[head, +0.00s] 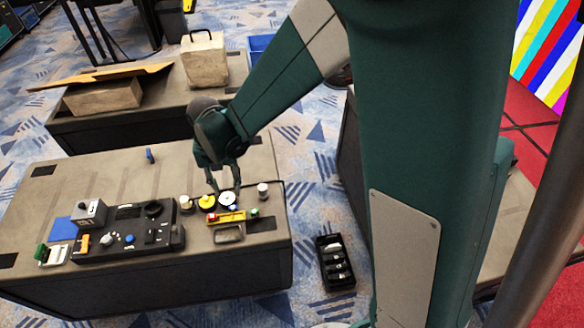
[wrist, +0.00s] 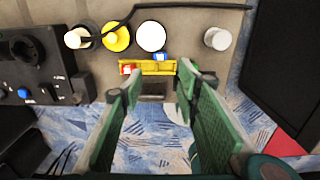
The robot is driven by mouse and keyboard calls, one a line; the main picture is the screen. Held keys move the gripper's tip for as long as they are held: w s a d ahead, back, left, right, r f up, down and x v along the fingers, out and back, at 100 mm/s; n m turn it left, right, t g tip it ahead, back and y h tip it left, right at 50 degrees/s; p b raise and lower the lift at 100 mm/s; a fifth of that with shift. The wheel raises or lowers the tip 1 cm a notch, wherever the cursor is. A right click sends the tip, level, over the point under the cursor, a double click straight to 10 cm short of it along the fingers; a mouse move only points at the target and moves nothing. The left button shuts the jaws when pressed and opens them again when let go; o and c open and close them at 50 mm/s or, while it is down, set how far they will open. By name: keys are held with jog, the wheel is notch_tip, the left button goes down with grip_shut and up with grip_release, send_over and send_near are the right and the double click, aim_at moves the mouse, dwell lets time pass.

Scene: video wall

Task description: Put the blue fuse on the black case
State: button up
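A small blue piece (wrist: 161,57), which looks like the blue fuse, sits at the back edge of a yellow holder (wrist: 155,67) in the wrist view. A red piece (wrist: 127,69) is at the holder's left end. In the head view the yellow holder (head: 232,216) lies on the near table. A black case with knobs and switches (head: 165,240) lies left of it; it also shows in the wrist view (wrist: 60,93). My gripper (head: 225,192) is open and empty, and its fingertips (wrist: 158,84) point toward the holder, apart from the blue piece.
Several round pieces, including a yellow one (head: 207,201) and a white one (head: 227,198), stand behind the holder. Another blue object (head: 149,155) stands farther back. A black compartment tray (head: 322,245) lies on the floor.

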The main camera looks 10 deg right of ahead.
jog(key=s+d+r+m+t, duration=0.2)
jog(key=d+r+m, duration=0.6)
jog(key=d+m, duration=0.1)
jog(key=s+d+r+m+t, duration=0.1)
jog(key=s+d+r+m, duration=0.2)
jog(key=d+r+m, duration=0.5)
jog(key=s+d+r+m+t, duration=0.2)
jog(key=s+d+m, duration=0.3)
jog(key=d+m, duration=0.2)
jog(key=s+d+r+m+t, duration=0.2)
jog(key=s+d+m, duration=0.4)
jog(key=m, duration=0.5)
jog(key=shift+s+d+r+m, duration=0.3)
jog(key=shift+d+r+m, duration=0.1)
jog(key=shift+d+r, duration=0.4)
